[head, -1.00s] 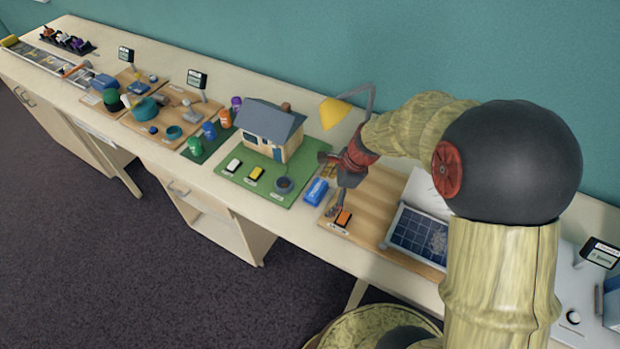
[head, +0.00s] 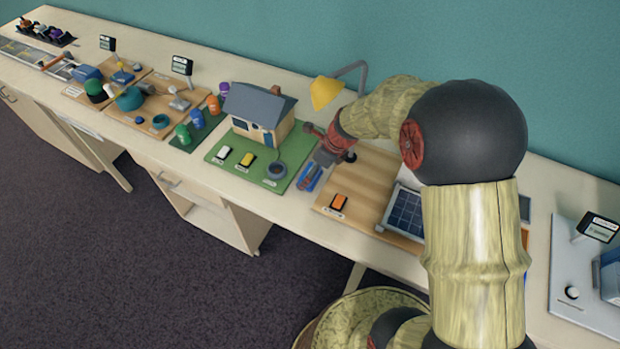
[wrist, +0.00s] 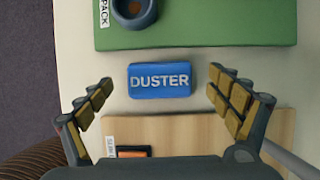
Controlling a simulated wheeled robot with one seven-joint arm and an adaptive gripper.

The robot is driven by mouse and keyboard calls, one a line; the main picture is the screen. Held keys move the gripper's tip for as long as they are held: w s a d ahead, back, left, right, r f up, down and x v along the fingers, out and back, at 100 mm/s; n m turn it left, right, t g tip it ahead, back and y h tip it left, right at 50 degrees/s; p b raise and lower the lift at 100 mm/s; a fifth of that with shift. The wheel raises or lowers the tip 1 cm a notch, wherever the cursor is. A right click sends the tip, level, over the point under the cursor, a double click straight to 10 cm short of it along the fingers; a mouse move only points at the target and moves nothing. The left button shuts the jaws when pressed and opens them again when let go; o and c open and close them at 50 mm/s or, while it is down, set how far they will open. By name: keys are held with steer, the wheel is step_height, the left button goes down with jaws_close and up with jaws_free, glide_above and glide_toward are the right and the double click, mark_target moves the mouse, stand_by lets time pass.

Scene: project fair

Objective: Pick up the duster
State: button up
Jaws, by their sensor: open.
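The duster (wrist: 159,80) is a blue block with white lettering, lying on the pale table between a green board and a wooden board. In the head view the duster (head: 310,176) is partly hidden by my gripper (head: 322,160). In the wrist view my gripper (wrist: 160,100) is open, with one finger to the left and one to the right of the duster. The fingers stand apart from the duster's ends, and nothing is held between them. I cannot tell the exact height of the fingertips above the table.
The green board (head: 217,156) with a model house (head: 262,115) lies left of the duster. The wooden board (head: 365,187) carries an orange switch (head: 338,202) and a solar panel (head: 405,212). A yellow lamp (head: 326,92) stands behind. The table's front edge is close.

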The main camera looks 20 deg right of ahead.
steer(key=shift+x, duration=0.8)
steer(key=shift+c, duration=0.6)
steer(key=c, duration=1.1)
steer(key=shift+c, duration=0.6)
steer(key=shift+r, duration=0.1)
